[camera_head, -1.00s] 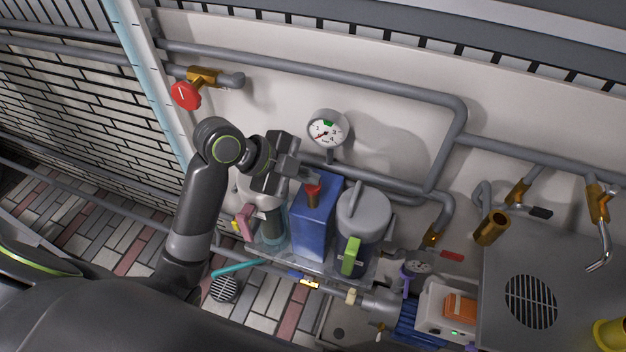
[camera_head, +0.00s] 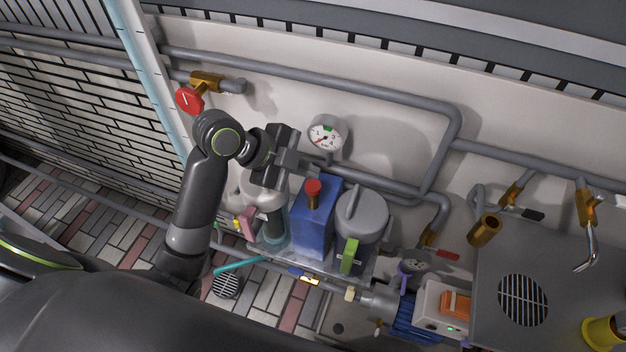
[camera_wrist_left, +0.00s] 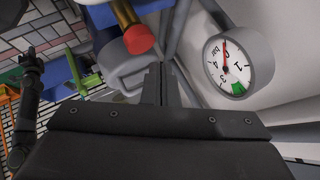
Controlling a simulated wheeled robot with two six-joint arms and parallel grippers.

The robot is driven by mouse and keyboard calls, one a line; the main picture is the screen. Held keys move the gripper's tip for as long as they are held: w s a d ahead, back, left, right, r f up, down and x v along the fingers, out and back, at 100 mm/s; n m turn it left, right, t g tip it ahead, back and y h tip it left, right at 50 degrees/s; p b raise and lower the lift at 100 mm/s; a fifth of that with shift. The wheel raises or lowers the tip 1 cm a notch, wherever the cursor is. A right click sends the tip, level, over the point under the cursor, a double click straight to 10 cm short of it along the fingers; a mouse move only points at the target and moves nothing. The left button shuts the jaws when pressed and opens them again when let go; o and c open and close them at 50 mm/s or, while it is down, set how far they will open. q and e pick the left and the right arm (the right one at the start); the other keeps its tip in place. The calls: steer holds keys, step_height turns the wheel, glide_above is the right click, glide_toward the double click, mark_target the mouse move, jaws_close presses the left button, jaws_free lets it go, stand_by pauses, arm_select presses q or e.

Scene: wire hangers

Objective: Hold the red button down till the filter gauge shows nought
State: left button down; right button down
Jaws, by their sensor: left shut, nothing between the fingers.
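The red button (camera_head: 313,187) stands on a brass stem on top of a blue box (camera_head: 315,228). It also shows in the left wrist view (camera_wrist_left: 138,39). My left gripper (camera_head: 320,170) is shut and empty, just above and behind the button. In the left wrist view its fingertips (camera_wrist_left: 160,84) are right of the button, with a gap. The exact reading is unclear.
A grey lidded canister (camera_head: 361,215) with a green handle (camera_head: 348,256) stands right of the blue box. A glass vessel (camera_head: 273,228) is on its left. Grey pipes (camera_head: 330,75) run along the wall. A red-knobbed valve (camera_head: 190,98) is at upper left.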

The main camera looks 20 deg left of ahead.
mark_target(307, 186)
arm_select(q)
steer(key=shift+r+p, duration=1.5)
steer(key=shift+r, duration=0.5)
steer(key=shift+f, duration=0.1)
